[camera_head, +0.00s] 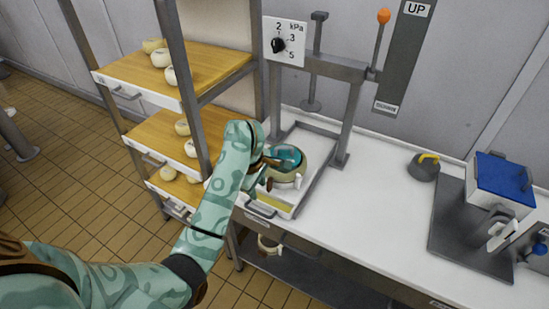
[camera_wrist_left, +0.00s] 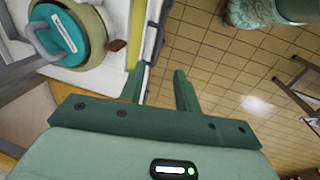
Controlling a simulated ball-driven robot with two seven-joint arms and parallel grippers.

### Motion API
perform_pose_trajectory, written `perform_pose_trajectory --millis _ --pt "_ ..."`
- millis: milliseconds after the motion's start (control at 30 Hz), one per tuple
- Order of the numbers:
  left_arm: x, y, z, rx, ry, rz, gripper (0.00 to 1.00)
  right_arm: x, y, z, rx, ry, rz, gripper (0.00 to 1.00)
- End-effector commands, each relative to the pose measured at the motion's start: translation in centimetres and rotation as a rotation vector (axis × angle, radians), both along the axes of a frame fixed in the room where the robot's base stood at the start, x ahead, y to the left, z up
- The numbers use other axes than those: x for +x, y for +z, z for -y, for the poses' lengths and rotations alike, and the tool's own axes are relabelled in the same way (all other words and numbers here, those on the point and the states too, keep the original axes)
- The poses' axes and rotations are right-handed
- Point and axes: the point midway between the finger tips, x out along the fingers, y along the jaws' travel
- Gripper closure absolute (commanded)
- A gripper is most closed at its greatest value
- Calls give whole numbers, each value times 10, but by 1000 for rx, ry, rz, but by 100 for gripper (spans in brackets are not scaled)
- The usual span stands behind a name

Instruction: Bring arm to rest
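My left arm reaches from the lower left to the press on the bench in the head view, and my left gripper (camera_head: 264,166) is beside a round cream mould with a teal top (camera_head: 287,157). In the left wrist view the gripper (camera_wrist_left: 158,78) is open, with two green fingers apart and nothing between them but the bench edge and tiled floor. The mould's teal top (camera_wrist_left: 62,33) shows at the upper left, apart from the fingers. My right gripper is in neither view.
A shelf rack with wooden boards (camera_head: 185,72) holding several pale round cheeses stands left of the press. The press frame (camera_head: 350,120) rises behind the mould. A grey weight with a yellow handle (camera_head: 423,170) and a blue-topped box (camera_head: 503,178) stand at right. The bench middle is clear.

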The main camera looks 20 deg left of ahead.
Motion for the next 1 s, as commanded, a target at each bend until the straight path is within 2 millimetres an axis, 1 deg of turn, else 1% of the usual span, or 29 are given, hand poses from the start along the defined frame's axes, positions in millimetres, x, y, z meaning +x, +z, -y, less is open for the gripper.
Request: perform_pose_trajectory --millis 167,267,367,400,433,467,500,533,567,600,633,667,700,767,800,867,900,967,1000 --pt "-1 -3 -2 9 6 -2 67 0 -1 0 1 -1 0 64" --pt "-5 -22 -19 101 58 -17 67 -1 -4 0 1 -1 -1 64" --pt "-18 -61 -63 349 165 -31 67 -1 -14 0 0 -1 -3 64" --pt "-26 -80 -89 508 208 -22 67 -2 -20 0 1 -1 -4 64" --pt "-34 -95 -111 653 227 -1 67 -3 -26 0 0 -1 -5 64" --pt "-39 -105 -129 801 223 38 67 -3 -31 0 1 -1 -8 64" --pt "-43 -116 -146 983 184 109 67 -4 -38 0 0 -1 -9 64" --pt "-43 -123 -152 1100 126 176 67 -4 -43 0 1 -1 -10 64" --pt "-42 -132 -153 1197 46 248 67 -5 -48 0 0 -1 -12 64" --pt "-39 -148 -146 1290 -96 349 67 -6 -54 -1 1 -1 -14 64" --pt "-38 -164 -134 1328 -221 422 67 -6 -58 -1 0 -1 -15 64" --pt "-40 -186 -119 1338 -362 487 67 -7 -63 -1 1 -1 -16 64" --pt "-45 -215 -96 1316 -535 554 67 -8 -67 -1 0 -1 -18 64" --pt "-60 -255 -67 1246 -747 605 67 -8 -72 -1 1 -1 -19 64" --pt "-74 -283 -50 1183 -873 617 67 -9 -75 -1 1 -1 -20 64" --pt "-103 -323 -27 1078 -1042 609 67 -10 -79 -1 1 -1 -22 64" --pt "-125 -349 -14 1001 -1143 589 67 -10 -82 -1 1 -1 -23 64" --pt "-163 -386 2 885 -1278 542 67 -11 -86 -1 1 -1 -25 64" --pt "-191 -408 10 806 -1360 501 67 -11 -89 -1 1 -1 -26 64"
